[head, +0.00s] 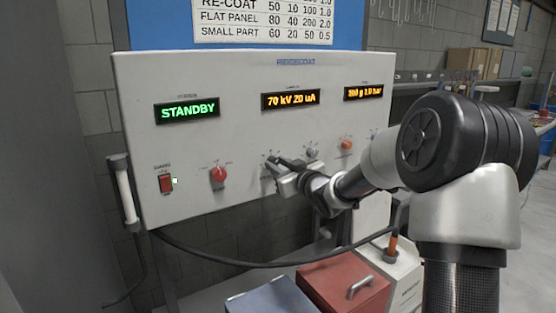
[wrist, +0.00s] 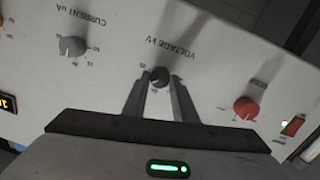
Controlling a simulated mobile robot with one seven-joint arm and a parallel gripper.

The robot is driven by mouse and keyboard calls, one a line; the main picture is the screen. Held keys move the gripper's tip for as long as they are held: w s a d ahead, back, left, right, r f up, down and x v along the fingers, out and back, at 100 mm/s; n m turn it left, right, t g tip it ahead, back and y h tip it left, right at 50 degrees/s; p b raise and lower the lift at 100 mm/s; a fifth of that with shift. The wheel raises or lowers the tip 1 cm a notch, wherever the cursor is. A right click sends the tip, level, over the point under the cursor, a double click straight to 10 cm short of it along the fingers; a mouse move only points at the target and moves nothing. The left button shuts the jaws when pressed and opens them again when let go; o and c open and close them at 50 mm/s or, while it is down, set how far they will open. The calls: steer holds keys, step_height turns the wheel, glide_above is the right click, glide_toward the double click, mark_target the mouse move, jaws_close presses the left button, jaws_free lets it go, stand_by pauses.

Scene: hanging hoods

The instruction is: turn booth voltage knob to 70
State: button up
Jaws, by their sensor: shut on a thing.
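The control panel (head: 235,130) has an amber display (head: 291,100) that reads 70 kV 20 uA. The voltage knob (wrist: 160,76) is small and dark, under the upside-down label VOLTAGE kV in the wrist view. My gripper (wrist: 158,82) has its two fingers on either side of this knob and is shut on it. In the head view my gripper (head: 277,168) is at the panel face, and it hides the knob there.
A green STANDBY display (head: 187,110), a red knob (head: 218,175) and a red switch (head: 166,183) are left of my gripper. A grey current knob (wrist: 73,46) and an orange knob (head: 346,145) sit nearby. A cable (head: 260,264) hangs below the panel.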

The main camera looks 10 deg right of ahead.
steer(key=shift+m+p, duration=0.3)
steer(key=shift+m, duration=0.2)
steer(key=o, duration=1)
steer(key=shift+o, duration=0.2)
steer(key=v, duration=1.7)
steer(key=shift+s, duration=0.25)
steer(key=shift+d, duration=0.15)
